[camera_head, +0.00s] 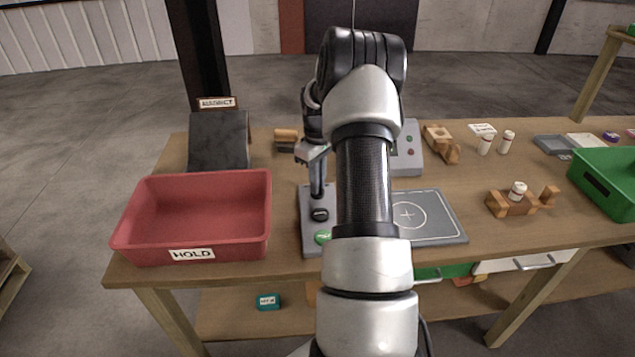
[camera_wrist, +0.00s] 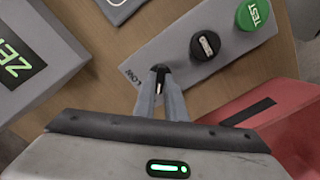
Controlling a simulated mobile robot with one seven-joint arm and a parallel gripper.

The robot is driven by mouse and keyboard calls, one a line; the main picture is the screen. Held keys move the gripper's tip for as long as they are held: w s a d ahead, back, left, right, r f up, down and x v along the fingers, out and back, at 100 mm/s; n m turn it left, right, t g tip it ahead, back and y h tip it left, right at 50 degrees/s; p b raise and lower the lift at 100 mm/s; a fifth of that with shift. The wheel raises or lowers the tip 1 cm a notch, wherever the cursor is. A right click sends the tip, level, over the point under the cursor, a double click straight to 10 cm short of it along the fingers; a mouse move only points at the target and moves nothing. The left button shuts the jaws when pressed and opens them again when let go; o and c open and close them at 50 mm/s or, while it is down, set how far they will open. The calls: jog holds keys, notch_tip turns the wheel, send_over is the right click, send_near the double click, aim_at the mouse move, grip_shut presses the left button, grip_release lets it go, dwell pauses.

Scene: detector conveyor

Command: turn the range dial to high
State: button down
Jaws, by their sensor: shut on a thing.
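A grey control panel (camera_head: 309,245) lies on the table in front of my arm. In the wrist view the panel (camera_wrist: 165,48) carries a green TEST button (camera_wrist: 252,14), a round black knob (camera_wrist: 205,45) with a pale mark, and the word LOW near my fingertips. My gripper (camera_wrist: 160,82) points down at the LOW end of the panel. Its fingers are shut on a small black dial (camera_wrist: 160,68) with a pale line, mostly hidden between the fingertips. No HIGH label is readable. In the head view my gripper (camera_head: 316,192) stands over the panel's far end.
A red HOLD bin (camera_head: 190,255) stands left of the panel, close beside it. A grey plate with a circle (camera_head: 440,228) lies to the right. Behind stands a grey box (camera_head: 408,160) with buttons; wooden holders and small bottles are farther right.

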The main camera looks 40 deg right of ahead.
jog(key=shift+w+r, duration=0.1)
jog(key=c, duration=1.8)
grip_release()
notch_tip(320, 180, up, 17)
jog(key=shift+r+p, duration=0.2)
jog(key=shift+p, duration=0.2)
